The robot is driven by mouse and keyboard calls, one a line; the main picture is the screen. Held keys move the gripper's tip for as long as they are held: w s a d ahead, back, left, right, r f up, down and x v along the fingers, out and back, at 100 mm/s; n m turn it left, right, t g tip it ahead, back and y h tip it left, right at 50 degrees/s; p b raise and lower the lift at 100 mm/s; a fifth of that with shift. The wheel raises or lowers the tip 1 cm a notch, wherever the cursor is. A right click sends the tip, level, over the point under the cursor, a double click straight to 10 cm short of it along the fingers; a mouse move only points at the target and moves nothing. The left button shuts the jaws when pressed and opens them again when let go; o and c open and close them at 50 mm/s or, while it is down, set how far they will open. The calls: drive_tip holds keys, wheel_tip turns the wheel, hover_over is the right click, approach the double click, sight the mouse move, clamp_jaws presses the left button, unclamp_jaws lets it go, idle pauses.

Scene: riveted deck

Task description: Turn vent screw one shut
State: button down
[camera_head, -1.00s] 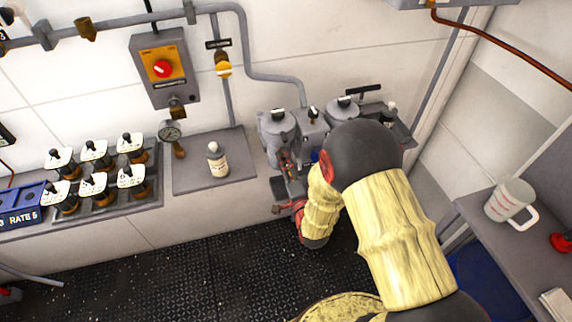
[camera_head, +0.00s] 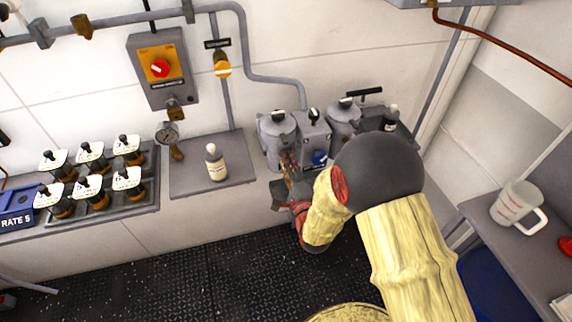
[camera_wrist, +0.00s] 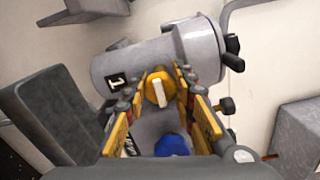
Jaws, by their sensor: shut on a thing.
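A grey cylindrical housing marked "1" lies across the wrist view (camera_wrist: 130,66); in the head view it is the left one of two lidded housings (camera_head: 276,138). Vent screw one (camera_wrist: 157,90), a yellow knob with a white bar handle, sits low on its side. My gripper (camera_wrist: 160,84) is shut on the knob, a yellow-edged finger on each side. The white bar slants slightly from upright in the wrist view. In the head view my gripper (camera_head: 291,172) is in front of the left housing, and the screw cannot be made out there.
A blue knob (camera_head: 320,158) is on the block between the housings, close to my gripper. The second housing (camera_head: 343,116) stands to the right. A bottle (camera_head: 216,162) stands on the ledge at left. A mug (camera_head: 516,204) stands on the right shelf.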

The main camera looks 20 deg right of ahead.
idle(0.3)
drive_tip(key=c, duration=1.5)
unclamp_jaws()
drive_tip(key=shift+o, duration=0.2)
drive_tip(key=s, duration=1.2)
